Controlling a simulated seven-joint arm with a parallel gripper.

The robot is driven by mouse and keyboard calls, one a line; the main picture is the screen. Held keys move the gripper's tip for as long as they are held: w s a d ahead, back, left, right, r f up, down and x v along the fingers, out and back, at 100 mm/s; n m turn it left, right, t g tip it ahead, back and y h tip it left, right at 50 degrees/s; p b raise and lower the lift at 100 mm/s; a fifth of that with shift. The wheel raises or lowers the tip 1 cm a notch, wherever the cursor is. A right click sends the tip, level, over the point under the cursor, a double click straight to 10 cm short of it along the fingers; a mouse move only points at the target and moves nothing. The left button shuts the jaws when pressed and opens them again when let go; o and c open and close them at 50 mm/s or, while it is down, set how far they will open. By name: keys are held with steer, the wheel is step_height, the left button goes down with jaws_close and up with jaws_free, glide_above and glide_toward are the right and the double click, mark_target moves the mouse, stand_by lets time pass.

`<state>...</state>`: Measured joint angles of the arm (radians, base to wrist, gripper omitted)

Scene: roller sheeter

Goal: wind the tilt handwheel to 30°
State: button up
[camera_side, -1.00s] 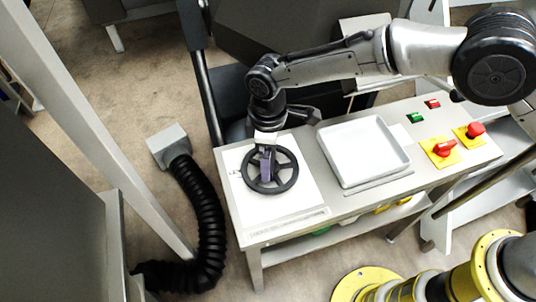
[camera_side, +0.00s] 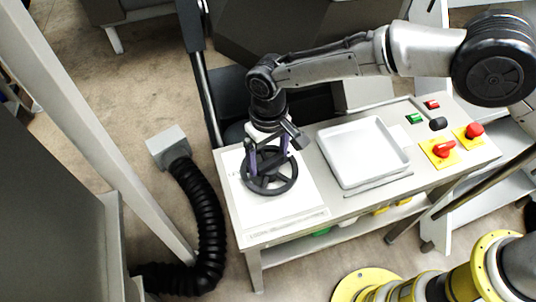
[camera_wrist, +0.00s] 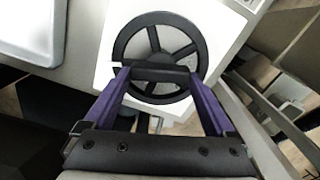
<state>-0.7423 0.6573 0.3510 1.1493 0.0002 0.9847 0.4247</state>
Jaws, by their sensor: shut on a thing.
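The black spoked handwheel (camera_side: 272,191) lies on a white panel at the left end of the bench. It also shows in the wrist view (camera_wrist: 160,17). My gripper (camera_side: 268,160) reaches down onto the wheel from above. In the wrist view, the purple fingers of my gripper (camera_wrist: 158,74) are shut on the ends of a thick black bar across the wheel's middle. The rim stands clear around the fingers. No angle reading is legible.
A white tray (camera_side: 348,181) stands right of the wheel. Green (camera_side: 414,118) and red (camera_side: 432,104) buttons, a red knob (camera_side: 444,149) and a red stop button (camera_side: 474,130) are farther right. A black hose (camera_side: 211,220) lies left of the bench.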

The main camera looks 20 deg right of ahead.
mark_target(268, 159)
steer(key=shift+r+m, duration=0.1)
steer(key=shift+m, duration=0.3)
steer(key=o, duration=1.1)
steer(key=shift+c, duration=0.2)
step_height(268, 159, up, 14)
stand_by(0.4)
